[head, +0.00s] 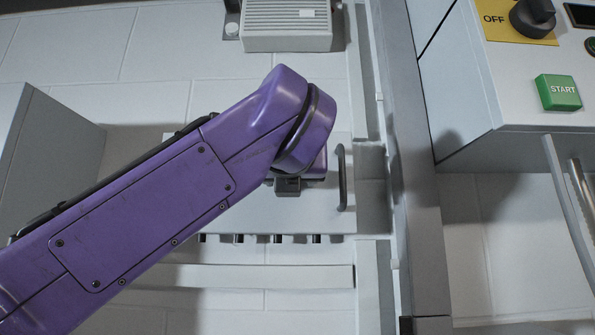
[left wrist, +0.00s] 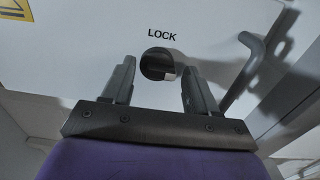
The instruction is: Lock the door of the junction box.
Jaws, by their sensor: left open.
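The junction box door (head: 250,218) is a pale panel on the wall, partly hidden behind my left arm in the head view. It looks closed. A dark bar handle (head: 342,178) is on its right side, and this also shows at the right in the left wrist view (left wrist: 252,68). In the left wrist view a round dark lock knob (left wrist: 156,63) with a small pale mark sits under the word LOCK. My left gripper (left wrist: 158,68) is open, with one finger on each side of the knob. I cannot tell whether they touch it. My right gripper is not in view.
A grey vertical post (head: 408,170) stands right of the box. A control panel with a green START button (head: 558,92) and a dark OFF knob (head: 533,17) is at the upper right. A ribbed grey unit (head: 287,25) is above the box. Short cable glands (head: 277,238) line its bottom edge.

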